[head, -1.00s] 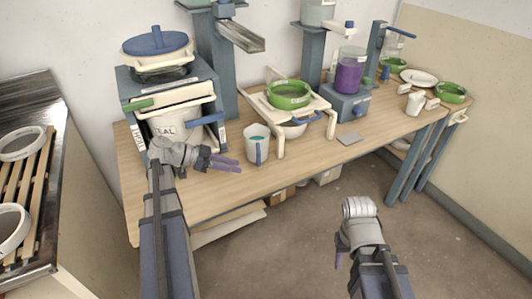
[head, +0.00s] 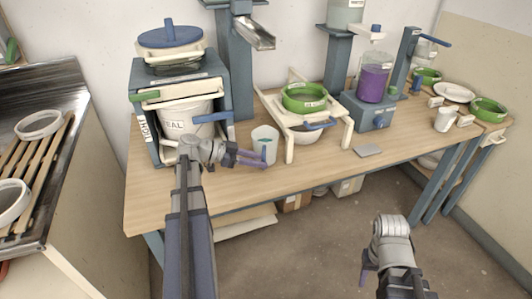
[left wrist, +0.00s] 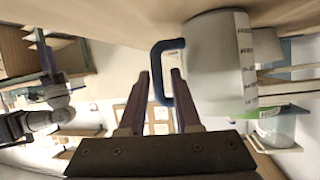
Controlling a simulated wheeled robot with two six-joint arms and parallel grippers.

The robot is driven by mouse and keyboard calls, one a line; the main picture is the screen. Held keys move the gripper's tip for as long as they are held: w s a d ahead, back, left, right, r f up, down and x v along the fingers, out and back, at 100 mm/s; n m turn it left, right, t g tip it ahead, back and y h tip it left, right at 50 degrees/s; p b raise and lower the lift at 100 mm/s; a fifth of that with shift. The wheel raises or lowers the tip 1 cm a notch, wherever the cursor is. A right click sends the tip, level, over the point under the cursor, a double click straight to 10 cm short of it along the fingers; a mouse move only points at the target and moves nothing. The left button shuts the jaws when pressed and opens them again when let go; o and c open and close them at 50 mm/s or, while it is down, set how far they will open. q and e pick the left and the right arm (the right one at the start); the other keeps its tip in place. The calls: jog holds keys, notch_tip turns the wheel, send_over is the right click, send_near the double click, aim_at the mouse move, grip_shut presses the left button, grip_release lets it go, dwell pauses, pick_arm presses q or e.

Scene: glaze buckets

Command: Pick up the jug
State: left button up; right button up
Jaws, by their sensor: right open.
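The jug (head: 265,140) is a white upright vessel with a blue handle and something teal inside. It stands on the wooden table near the front edge. My left gripper (head: 251,158) is beside it at the handle side. In the left wrist view the jug (left wrist: 217,65) shows large, with its blue handle (left wrist: 159,72) between the two fingers of my left gripper (left wrist: 161,78). The fingers are apart, with a gap visible beside the handle. My right gripper (head: 368,272) is open and empty, low in front of the table; its fingers are partly hidden.
A blue-grey press with a white bucket (head: 185,123) stands left of the jug. A cream stand with a green sieve (head: 304,98) is close on the right. A flat grey plate (head: 367,151) lies further right. The table front (head: 225,184) is mostly bare.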

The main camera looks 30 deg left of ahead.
pick_arm(q)
jog(key=shift+f+b+x, duration=0.2)
jog(key=shift+b+x, duration=0.35)
jog(key=shift+x, duration=0.6)
jog(key=shift+f+b+x, duration=0.2)
jog(key=shift+b+x, duration=0.35)
jog(key=shift+x, duration=0.6)
jog(key=shift+w+d, duration=0.1)
jog(key=shift+d, duration=0.2)
jog(key=shift+c, duration=0.3)
grip_shut()
